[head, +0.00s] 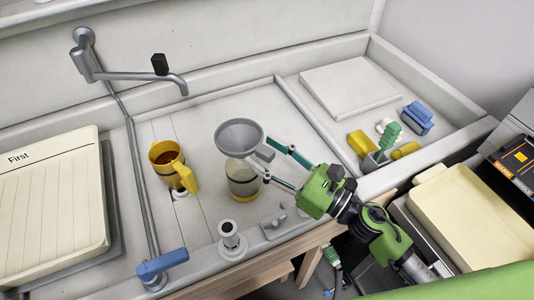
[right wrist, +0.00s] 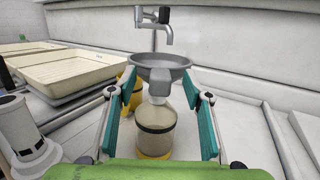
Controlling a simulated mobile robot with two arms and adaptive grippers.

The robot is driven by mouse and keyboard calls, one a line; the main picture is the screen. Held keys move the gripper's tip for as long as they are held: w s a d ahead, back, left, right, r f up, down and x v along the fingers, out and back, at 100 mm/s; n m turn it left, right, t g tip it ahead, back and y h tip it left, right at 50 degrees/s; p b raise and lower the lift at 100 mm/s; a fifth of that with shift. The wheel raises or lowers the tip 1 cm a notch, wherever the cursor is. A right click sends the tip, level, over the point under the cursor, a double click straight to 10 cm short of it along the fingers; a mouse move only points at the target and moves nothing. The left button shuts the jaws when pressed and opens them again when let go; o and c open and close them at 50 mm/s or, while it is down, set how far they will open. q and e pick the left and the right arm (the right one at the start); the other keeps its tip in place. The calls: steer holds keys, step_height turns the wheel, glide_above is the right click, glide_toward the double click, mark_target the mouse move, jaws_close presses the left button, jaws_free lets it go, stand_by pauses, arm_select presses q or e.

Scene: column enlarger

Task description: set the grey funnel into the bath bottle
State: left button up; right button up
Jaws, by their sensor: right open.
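The grey funnel (head: 240,136) sits upright on top of the bath bottle (head: 243,180), a clear bottle with a dark band and a yellow base. In the right wrist view the funnel (right wrist: 160,72) stands over the bottle (right wrist: 156,128), centred between the fingers; its spout end is hidden, so I cannot tell how deep it sits. My right gripper (head: 270,164) is open, its teal fingers at either side of the funnel and bottle. In the right wrist view the gripper (right wrist: 160,108) shows gaps between its fingers and the funnel. My left gripper is out of view.
A yellow jug (head: 173,166) with brown liquid stands left of the bottle. A grey-white cylinder (head: 232,240) stands in front. A tap (head: 130,75) reaches over the sink at back left. Brushes and a sponge (head: 360,143) lie at the right. A pale tray (head: 55,205) lies at the left.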

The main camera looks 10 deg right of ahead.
steer(key=shift+b+v, duration=1.25)
steer(key=shift+v, duration=0.9)
steer(key=shift+s+d+f, duration=0.1)
steer(key=shift+s+d, duration=0.05)
steer(key=v, duration=1.1)
steer(key=shift+s+d, duration=0.25)
steer(key=shift+s, duration=0.05)
steer(key=shift+f, duration=0.1)
stand_by(0.5)
